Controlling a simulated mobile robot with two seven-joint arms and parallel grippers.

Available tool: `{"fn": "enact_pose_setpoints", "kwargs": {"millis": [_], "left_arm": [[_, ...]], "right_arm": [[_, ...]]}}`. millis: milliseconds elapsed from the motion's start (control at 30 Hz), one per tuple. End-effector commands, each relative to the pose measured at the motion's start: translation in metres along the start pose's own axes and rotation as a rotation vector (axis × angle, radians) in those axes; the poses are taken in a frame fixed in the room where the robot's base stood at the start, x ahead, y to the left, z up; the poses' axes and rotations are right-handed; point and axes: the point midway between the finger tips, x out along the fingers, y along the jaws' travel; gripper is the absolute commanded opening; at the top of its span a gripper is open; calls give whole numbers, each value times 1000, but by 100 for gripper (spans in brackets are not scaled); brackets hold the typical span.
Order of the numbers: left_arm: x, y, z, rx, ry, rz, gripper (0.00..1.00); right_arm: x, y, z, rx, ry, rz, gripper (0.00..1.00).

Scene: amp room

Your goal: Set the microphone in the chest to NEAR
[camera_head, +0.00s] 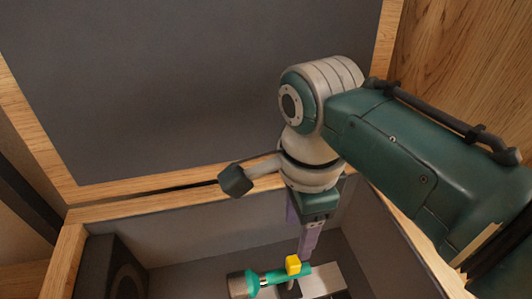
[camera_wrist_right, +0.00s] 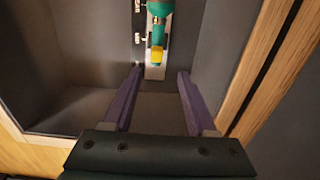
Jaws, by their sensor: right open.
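The microphone (camera_head: 262,279) is a teal body with a grey head at its left end. It lies low inside the open wooden chest (camera_head: 62,262). A yellow block-like part (camera_head: 293,265) stands up at its right end. In the right wrist view the teal body (camera_wrist_right: 159,29) and yellow part (camera_wrist_right: 156,55) show at top centre, beyond the fingertips. My right gripper (camera_head: 302,235) reaches down into the chest, its purple fingers apart and empty. In the wrist view the open fingers (camera_wrist_right: 160,73) point toward the yellow part. My left gripper is not in view.
The chest's raised lid (camera_head: 200,85), dark grey with a wooden frame, stands behind. A dark speaker-like block (camera_head: 112,268) sits at the chest's left. A pale grey bar (camera_head: 325,282) lies under the microphone. Wooden rims bound the chest closely around my right arm.

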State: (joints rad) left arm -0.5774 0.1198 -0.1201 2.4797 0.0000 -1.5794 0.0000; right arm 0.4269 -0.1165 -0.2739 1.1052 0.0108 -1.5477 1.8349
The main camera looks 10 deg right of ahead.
Motion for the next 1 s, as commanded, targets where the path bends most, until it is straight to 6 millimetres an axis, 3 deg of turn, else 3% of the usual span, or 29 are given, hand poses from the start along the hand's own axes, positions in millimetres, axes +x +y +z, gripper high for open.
{"fn": "enact_pose_setpoints", "kwargs": {"millis": [300, 500, 900, 1000], "left_arm": [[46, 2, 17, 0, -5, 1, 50], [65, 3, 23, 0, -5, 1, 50], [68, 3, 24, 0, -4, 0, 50], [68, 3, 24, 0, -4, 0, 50]], "right_arm": [[63, 0, -1, -1, 2, 0, 57], [88, 0, -1, -1, 2, -1, 57], [93, 0, -1, -1, 1, -2, 57], [93, 0, -1, -1, 1, -1, 47]]}}
